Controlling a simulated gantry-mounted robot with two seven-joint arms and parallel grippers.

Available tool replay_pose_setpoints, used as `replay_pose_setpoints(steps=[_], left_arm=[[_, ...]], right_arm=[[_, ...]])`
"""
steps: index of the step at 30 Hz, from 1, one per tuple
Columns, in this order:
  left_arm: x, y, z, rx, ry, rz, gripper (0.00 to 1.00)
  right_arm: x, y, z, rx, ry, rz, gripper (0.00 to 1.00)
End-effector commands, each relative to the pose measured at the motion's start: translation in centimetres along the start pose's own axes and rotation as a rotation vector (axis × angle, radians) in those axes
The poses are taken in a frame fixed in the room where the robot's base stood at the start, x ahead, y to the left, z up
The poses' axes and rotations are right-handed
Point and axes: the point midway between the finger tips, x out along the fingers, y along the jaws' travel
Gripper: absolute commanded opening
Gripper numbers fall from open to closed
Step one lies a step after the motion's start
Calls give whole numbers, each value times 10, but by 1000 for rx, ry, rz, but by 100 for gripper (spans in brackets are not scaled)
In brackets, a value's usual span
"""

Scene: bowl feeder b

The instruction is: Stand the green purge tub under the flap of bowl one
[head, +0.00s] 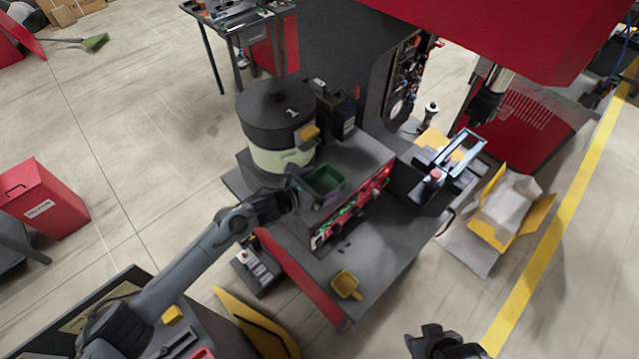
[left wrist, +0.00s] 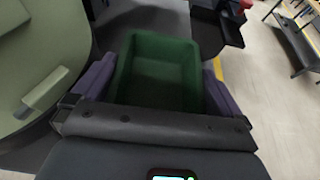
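The green purge tub (head: 325,179) is an open rectangular tub at the front right of bowl one (head: 280,157), a pale green drum with a black top marked 1. A yellow piece (head: 310,132) sits on the bowl's right side; I cannot tell if it is the flap. My left gripper (head: 303,185) is at the tub. In the left wrist view the tub (left wrist: 158,72) lies between both fingers, which press against its sides. The bowl's wall (left wrist: 45,50) is close on the left. I cannot tell whether the tub touches the deck. My right gripper (head: 445,345) is partly cut off at the bottom edge.
A control panel with lit red and green parts (head: 355,208) runs along the deck's front. A yellow scoop (head: 346,285) lies on the lower grey shelf (head: 385,245). A black tray and clear frame (head: 448,158) stand right.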

Motion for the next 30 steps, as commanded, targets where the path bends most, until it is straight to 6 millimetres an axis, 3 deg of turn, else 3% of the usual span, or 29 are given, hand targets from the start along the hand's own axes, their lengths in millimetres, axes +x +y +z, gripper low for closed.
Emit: replay_pose_setpoints(steps=[7, 11, 24, 30], left_arm=[[-2, 0, 5, -1, 0, 0, 100], [-14, 1, 2, 0, 0, 1, 100], [-87, 1, 0, 1, 1, 1, 100], [-111, 0, 1, 1, 0, 1, 100]], right_arm=[[-7, 0, -2, 0, 0, 0, 43], [-3, 0, -1, 1, 3, -1, 43], [10, -2, 3, 8, 2, -7, 43], [14, -3, 4, 9, 1, -7, 43]])
